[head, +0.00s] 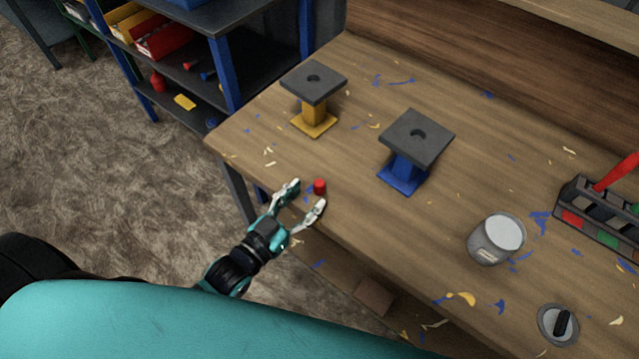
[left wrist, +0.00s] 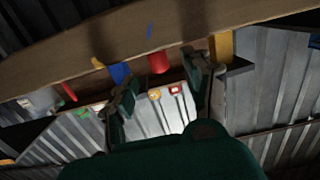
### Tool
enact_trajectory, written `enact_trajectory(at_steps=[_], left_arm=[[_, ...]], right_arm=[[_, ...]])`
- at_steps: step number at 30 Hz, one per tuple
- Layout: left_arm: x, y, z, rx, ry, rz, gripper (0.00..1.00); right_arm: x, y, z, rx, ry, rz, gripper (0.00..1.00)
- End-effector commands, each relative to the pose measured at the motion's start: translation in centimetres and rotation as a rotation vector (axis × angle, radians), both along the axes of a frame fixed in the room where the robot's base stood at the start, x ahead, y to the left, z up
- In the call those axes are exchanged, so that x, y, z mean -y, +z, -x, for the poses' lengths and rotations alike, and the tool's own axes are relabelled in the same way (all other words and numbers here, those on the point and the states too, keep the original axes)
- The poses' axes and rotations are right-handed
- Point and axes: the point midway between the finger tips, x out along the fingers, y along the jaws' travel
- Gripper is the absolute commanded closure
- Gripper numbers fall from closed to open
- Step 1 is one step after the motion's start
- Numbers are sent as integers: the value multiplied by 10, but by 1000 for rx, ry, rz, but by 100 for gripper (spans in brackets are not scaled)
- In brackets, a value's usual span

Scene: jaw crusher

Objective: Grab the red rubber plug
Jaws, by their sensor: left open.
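The red rubber plug (head: 319,187) is a small red cylinder standing on the wooden table (head: 470,200) near its front edge, left of the middle. My left gripper (head: 306,196) is open, with one fingertip to the left of the plug and one in front and to the right of it. It has not closed on the plug. In the left wrist view the red plug (left wrist: 159,62) shows between the two open fingers of my left gripper (left wrist: 162,85), beyond their tips. My right gripper is in neither view.
A yellow stand (head: 313,113) and a blue stand (head: 403,172), both with dark holed tops, stand behind the plug. A grey can (head: 490,248) and a dark rack (head: 580,207) are to the right. Blue and yellow scraps litter the table. Shelves (head: 235,85) stand at the left.

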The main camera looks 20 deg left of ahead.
Motion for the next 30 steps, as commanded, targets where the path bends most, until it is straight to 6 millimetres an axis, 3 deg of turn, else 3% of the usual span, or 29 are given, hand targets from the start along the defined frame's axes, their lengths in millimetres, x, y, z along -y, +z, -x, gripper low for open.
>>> enact_trajectory(at_steps=[12,21,30], left_arm=[[18,3,-46,2,1,1,49],[19,1,-50,0,0,0,49],[19,1,-50,0,0,0,88]], right_arm=[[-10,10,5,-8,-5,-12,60],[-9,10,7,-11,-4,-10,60],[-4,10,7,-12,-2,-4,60]])
